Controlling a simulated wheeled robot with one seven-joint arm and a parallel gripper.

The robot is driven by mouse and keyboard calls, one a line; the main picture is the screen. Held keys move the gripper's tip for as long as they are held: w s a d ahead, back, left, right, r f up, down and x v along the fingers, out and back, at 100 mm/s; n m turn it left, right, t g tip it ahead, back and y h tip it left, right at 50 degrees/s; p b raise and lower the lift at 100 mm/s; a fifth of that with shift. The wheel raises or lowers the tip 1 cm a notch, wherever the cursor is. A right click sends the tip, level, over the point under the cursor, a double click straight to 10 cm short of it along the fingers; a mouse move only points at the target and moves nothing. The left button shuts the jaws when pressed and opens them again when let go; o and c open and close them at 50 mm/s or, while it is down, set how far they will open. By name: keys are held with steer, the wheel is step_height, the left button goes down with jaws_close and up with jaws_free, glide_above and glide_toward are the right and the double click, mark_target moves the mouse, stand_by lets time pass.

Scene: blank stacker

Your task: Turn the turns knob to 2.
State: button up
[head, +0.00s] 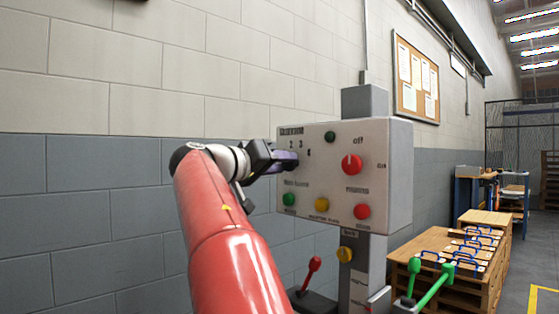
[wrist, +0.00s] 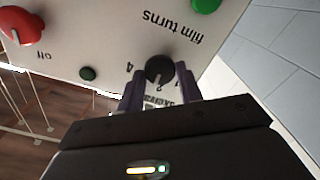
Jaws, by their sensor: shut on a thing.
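The turns knob (wrist: 158,68) is a small dark round knob on the pale panel of a control box (head: 345,199). In the wrist view the upside-down label "film turns" is beside it, and the numbers 1, 2 and 4 show around it. A short light mark on the knob appears to lie on the side of the 2, but it is too small to be sure. My gripper (wrist: 160,80) is shut on the knob, one purple finger on each side.
A red on/off knob (head: 352,164) is at the panel's right. Green (head: 289,199), yellow (head: 322,204) and red (head: 362,211) buttons line its lower edge. A red-knobbed lever (head: 314,264) and green-handled levers (head: 437,284) stand below. A wooden pallet stack (head: 435,245) is at the right.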

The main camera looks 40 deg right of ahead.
steer(key=shift+n+p, duration=0.6)
steer(key=shift+n, duration=1.3)
steer(key=o, duration=1)
steer(key=a, duration=0.5)
steer(key=a+b, duration=0.1)
steer(key=a, duration=0.1)
steer(key=shift+s+a, duration=0.25)
steer(key=shift+a, duration=0.15)
steer(key=shift+f, duration=0.1)
